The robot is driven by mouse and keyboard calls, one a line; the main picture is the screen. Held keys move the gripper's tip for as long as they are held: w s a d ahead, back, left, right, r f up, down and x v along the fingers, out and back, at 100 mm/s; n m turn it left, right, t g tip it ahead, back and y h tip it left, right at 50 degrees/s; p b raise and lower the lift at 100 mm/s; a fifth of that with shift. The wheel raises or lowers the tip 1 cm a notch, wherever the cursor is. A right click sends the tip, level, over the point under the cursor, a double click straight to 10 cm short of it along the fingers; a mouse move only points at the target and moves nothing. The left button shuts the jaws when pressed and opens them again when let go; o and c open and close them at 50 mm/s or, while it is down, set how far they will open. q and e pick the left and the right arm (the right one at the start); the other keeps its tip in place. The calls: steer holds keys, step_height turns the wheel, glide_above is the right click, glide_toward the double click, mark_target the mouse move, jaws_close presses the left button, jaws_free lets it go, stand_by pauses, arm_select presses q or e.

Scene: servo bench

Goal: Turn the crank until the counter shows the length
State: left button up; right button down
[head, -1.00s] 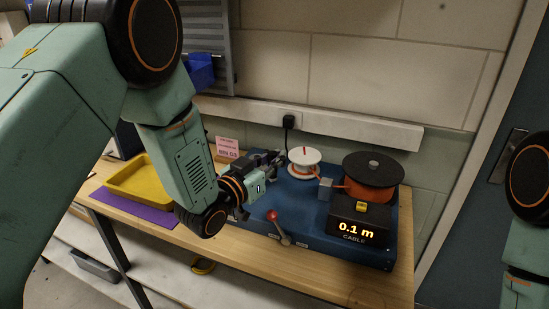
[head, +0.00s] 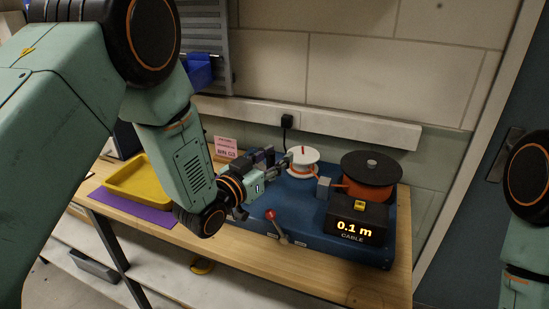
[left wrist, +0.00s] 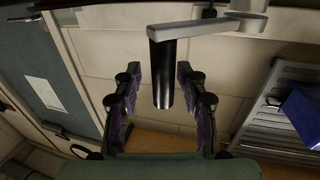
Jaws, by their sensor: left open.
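The crank's black handle (left wrist: 162,78) hangs from a grey crank arm (left wrist: 212,30) in the left wrist view. My left gripper (head: 274,164) is open, its fingers on either side of the handle, with gaps visible. In the head view the gripper is at the left part of the blue machine base (head: 305,205), and I cannot make out the crank clearly there. The counter (head: 357,228) on the black box reads 0.1 m, with CABLE below it. A white spool (head: 303,168) with a red mark stands behind, beside a dark-topped orange reel (head: 371,185). My right gripper is out of view.
A red-knobbed lever (head: 271,214) stands at the base's front. A yellow tray (head: 140,183) lies on a purple mat (head: 130,213) at left. A pink card (head: 226,145) stands behind; its smaller text is unreadable. The wooden bench's front strip is clear.

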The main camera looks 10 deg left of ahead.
arm_select(q)
steer(key=v, duration=1.2)
steer(key=shift+c, duration=0.3)
